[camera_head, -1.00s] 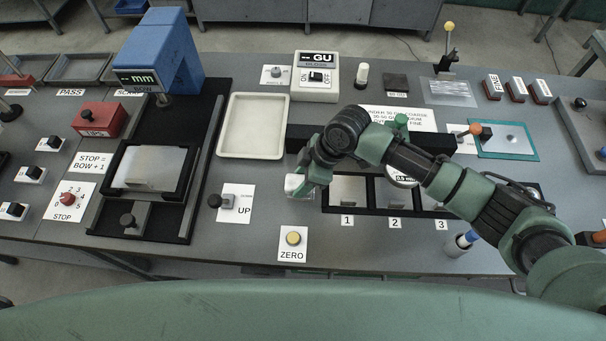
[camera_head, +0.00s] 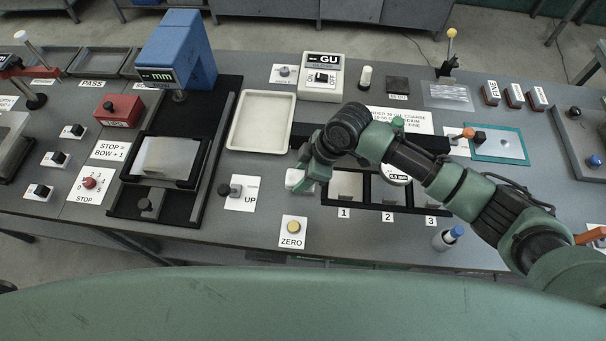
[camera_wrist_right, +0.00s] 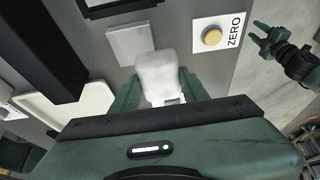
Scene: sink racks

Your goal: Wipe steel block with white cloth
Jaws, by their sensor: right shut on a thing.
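The white cloth (camera_wrist_right: 156,72) is a bunched white pad between the fingers of my right gripper (camera_wrist_right: 160,88). The gripper is shut on it, low over the bench. The cloth also shows in the head view (camera_head: 296,178), left of compartment 1. A flat pale-grey square block (camera_wrist_right: 130,45), likely the steel block, lies on the bench just beyond the cloth in the wrist view. In the head view that block is mostly hidden by my gripper. I cannot tell whether cloth and block touch. My left gripper (camera_wrist_right: 256,34) shows only in the wrist view, apparently open and empty.
Right of the cloth is a black rack (camera_head: 357,187) with numbered compartments. The yellow ZERO button (camera_head: 293,227) is in front, the UP lever (camera_head: 235,190) to the left, a white tray (camera_head: 261,146) behind. A blue-capped bottle (camera_head: 446,239) stands near the front edge.

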